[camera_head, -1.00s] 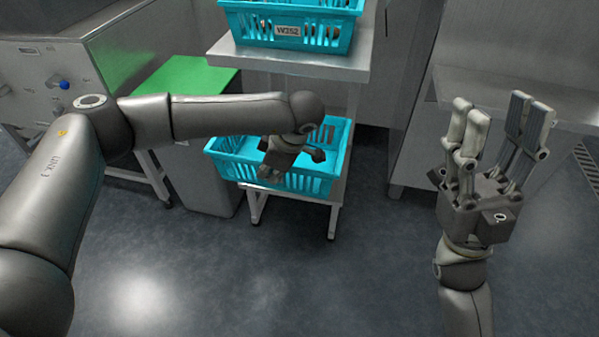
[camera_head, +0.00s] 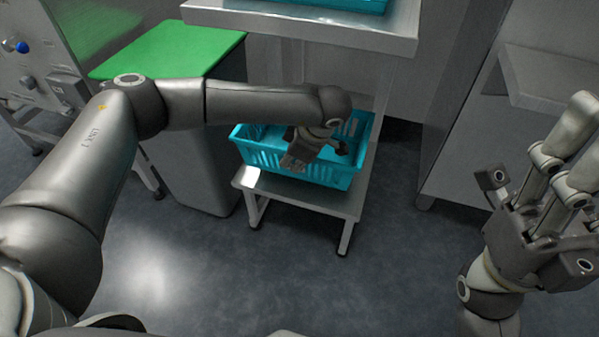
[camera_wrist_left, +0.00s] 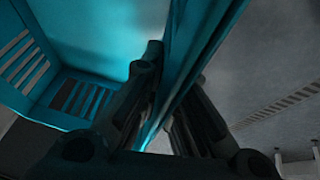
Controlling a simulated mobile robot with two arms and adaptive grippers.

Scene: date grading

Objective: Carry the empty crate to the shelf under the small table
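The empty turquoise crate (camera_head: 325,172) is on the lower shelf (camera_head: 325,199) of the small steel table (camera_head: 310,27). Its slotted side faces me and the inside I can see is bare. My left gripper (camera_head: 293,163) reaches down at the crate's near side, partly hidden by its wrist. In the left wrist view its fingers (camera_wrist_left: 172,105) lie on both sides of the crate wall (camera_wrist_left: 190,45) and look closed on it. My right gripper (camera_head: 580,160) is raised at the right edge, empty with fingers spread, partly cut off by the frame.
Another turquoise crate (camera_head: 345,4) stands on the table top. A green-topped surface (camera_head: 170,50) and grey cabinet (camera_head: 185,165) are on the left. A steel unit (camera_head: 460,130) stands on the right. The floor in front is clear.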

